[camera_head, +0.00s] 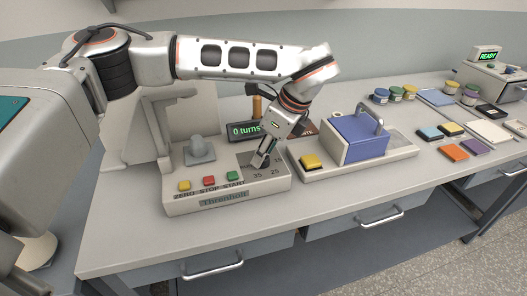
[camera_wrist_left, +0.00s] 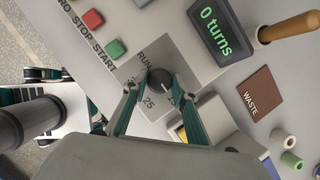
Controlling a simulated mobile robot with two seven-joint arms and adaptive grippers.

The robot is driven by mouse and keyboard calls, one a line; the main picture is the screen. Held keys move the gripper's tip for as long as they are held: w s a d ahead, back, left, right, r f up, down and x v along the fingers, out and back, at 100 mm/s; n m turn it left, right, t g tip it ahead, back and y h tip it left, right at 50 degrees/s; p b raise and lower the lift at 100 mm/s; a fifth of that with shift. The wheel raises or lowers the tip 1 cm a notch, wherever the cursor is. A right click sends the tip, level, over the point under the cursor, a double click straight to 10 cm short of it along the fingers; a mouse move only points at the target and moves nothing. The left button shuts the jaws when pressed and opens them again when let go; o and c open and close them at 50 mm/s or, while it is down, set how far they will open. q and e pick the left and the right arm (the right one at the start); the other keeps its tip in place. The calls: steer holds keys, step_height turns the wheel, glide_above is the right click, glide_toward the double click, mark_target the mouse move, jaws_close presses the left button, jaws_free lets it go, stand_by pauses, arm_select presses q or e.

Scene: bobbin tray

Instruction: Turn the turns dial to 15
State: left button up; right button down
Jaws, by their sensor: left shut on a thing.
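The turns dial (camera_wrist_left: 160,80) is a dark round knob on a grey plate of the winder (camera_head: 225,197). A 25 and part of other lettering show beside it in the left wrist view; its pointer is too unclear to read. The display (camera_head: 245,131) reads "0 turns" and also shows in the left wrist view (camera_wrist_left: 212,32). My right gripper is not in view.
Yellow, red and green buttons (camera_head: 209,181) line the winder's front. A grey knob-like post (camera_head: 198,150) stands behind them. To the right is a base with a yellow button (camera_head: 311,161) and a blue block (camera_head: 360,141). A brown WASTE square (camera_wrist_left: 262,93) lies behind.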

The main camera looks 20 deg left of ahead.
arm_select(q)
steer(key=shift+s+f+n, duration=0.1)
steer(key=shift+f+n, duration=0.05)
steer(key=shift+n, duration=0.15)
steer(key=o, duration=1.1)
steer(key=shift+r, duration=0.2)
steer(key=v, duration=1.1)
steer(key=shift+d+r, duration=0.25)
steer(key=shift+r, duration=0.05)
